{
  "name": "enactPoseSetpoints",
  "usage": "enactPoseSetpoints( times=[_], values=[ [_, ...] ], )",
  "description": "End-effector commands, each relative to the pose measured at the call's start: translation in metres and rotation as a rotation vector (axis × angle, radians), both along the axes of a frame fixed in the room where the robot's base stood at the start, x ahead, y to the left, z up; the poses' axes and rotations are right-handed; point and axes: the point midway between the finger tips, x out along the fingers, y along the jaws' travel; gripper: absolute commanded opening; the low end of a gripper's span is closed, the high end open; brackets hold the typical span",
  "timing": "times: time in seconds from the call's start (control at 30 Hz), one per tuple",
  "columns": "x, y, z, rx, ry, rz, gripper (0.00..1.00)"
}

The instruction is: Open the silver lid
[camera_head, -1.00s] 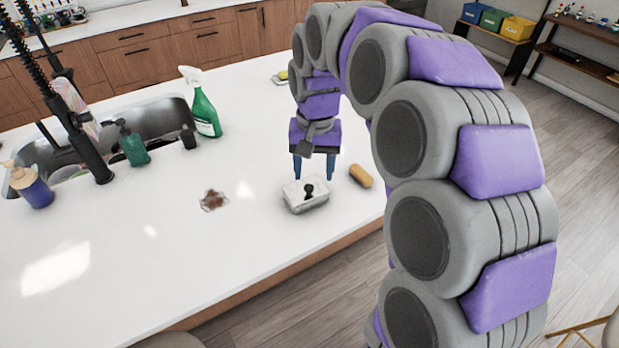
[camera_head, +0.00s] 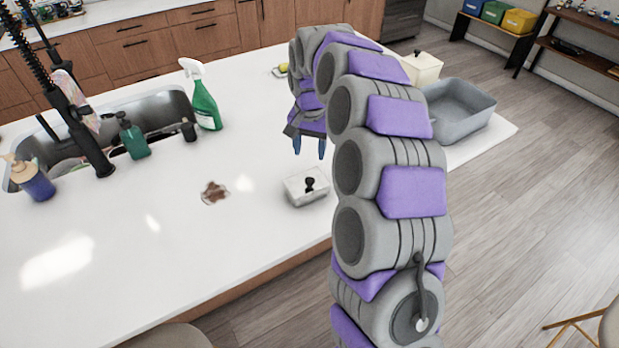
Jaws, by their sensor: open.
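The silver lid (camera_head: 296,183) with a black knob (camera_head: 310,184) sits closed on a small light-coloured box near the front edge of the white island. My gripper (camera_head: 309,148) points down above the counter, just behind the box in the picture. Its two blue fingers are apart with nothing between them, and it does not touch the lid. My arm covers the counter to the right of the box.
A green spray bottle (camera_head: 203,97), a green soap pump (camera_head: 131,137) and a purple pump bottle (camera_head: 31,179) stand by the sink (camera_head: 150,108). A grey basin (camera_head: 456,109) and a cream canister (camera_head: 421,68) are at the right.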

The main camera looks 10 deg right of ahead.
Motion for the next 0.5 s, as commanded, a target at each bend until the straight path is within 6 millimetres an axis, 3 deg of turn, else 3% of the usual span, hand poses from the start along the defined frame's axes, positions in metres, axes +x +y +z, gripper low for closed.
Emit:
enactPoseSetpoints(
  times=[0.2,0.5],
  values=[
    [-0.002,0.001,-0.047,0.000,0.006,0.003,0.57],
    [-0.002,0.001,-0.095,-0.001,0.006,0.003,0.57]
  ],
)
